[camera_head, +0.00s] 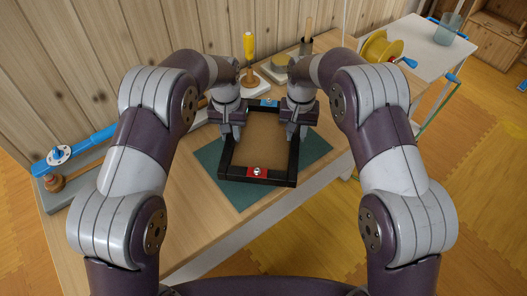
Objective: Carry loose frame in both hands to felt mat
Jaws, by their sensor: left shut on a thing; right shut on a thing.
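The loose frame (257,180) is a dark rectangular frame with a red piece on its near bar and a blue piece on its far bar. It lies level over the dark green felt mat (232,199), and I cannot tell whether it touches the mat. My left gripper (234,132) is shut on the frame's left bar. My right gripper (292,132) is shut on its right bar. The far corners are partly hidden by my grippers. The frame's opening shows a brown surface.
A yellow-handled tool (249,47) stands upright behind the frame. A blue-levered device (84,146) is at the table's left end. A white side table (428,44) at back right holds a yellow spool (380,48) and a glass jar (447,28). A wooden wall closes the back left.

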